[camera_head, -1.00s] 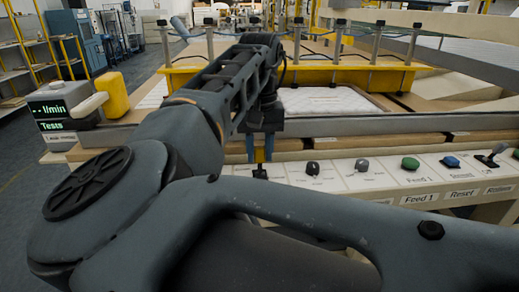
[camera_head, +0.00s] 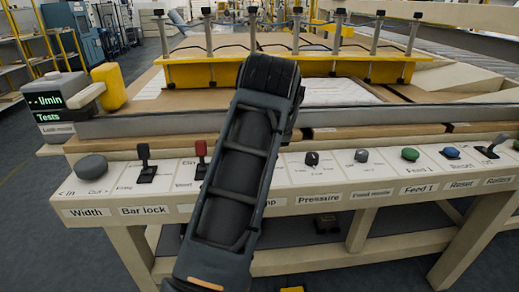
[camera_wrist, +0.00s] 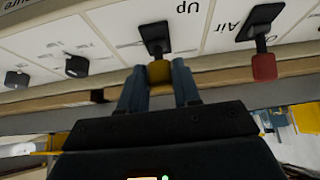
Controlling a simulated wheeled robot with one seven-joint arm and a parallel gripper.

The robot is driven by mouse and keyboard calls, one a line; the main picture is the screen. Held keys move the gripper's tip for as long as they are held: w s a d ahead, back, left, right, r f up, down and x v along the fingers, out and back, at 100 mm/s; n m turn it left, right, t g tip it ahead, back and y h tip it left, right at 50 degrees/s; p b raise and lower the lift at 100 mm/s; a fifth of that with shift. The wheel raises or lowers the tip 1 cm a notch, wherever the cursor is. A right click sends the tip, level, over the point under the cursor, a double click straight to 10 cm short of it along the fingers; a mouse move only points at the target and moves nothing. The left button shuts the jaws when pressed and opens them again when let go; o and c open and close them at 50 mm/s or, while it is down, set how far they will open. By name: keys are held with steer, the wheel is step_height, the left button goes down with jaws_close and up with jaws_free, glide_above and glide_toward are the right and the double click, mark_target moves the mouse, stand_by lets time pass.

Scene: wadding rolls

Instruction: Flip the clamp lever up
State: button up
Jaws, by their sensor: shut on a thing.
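The clamp lever has a yellow knob (camera_wrist: 160,72) on a black stem and base (camera_wrist: 155,38) in the wrist view, beside a label reading "Up". My gripper (camera_wrist: 160,82) has its two blue-grey fingers on either side of the knob and is shut on it. In the head view my dark forearm covers the gripper, the lever and most of its label; only "mp" shows. I cannot tell the lever's exact tilt.
A red-knobbed lever (camera_head: 200,158) stands close beside the clamp lever, with a black Bar lock lever (camera_head: 145,160) further left. A Pressure knob (camera_head: 312,159) and coloured buttons are to the right. A yellow beam (camera_head: 350,68) spans the machine behind.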

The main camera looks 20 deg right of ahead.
steer(key=shift+s+a+f+t+b, duration=0.15)
steer(key=shift+s+t+b, duration=0.1)
steer(key=shift+t+b, duration=0.2)
stand_by(0.3)
steer(key=o, duration=1)
steer(key=shift+c, duration=0.2)
steer(key=shift+s, duration=0.1)
steer(key=p+v, duration=0.1)
steer(key=v, duration=0.6)
steer(key=shift+s+r, duration=0.25)
steer(key=shift+s, duration=0.05)
steer(key=shift+a, duration=0.15)
